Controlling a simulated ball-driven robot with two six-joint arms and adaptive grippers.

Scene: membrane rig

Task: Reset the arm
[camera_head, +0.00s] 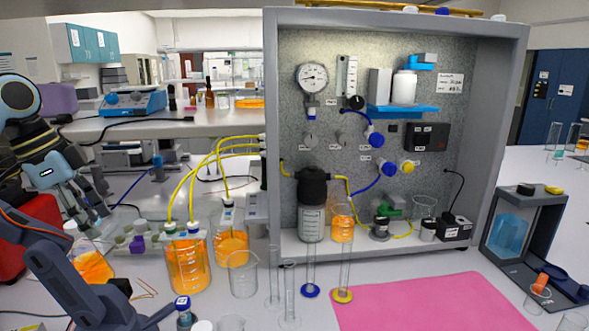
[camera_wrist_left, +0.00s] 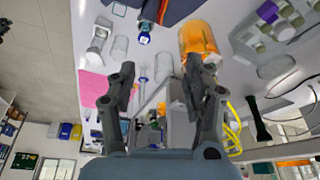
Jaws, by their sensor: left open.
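My left gripper (camera_head: 88,198) is at the left of the head view, raised over the left end of the bench. In the left wrist view, my left gripper (camera_wrist_left: 160,88) has its two dark fingers spread apart with nothing between them. That view is upside down, with the bench glassware behind the fingers. My right gripper is not in view. The membrane rig (camera_head: 395,12) is a grey open-fronted cabinet standing to the right, apart from the left gripper.
Orange-filled bottles (camera_head: 188,264) with yellow tubes stand between the left arm and the rig. An empty beaker (camera_head: 242,275) and slim cylinders (camera_head: 289,295) stand in front. A pink mat (camera_head: 425,303) lies bare at front right. A red case (camera_head: 25,235) is at far left.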

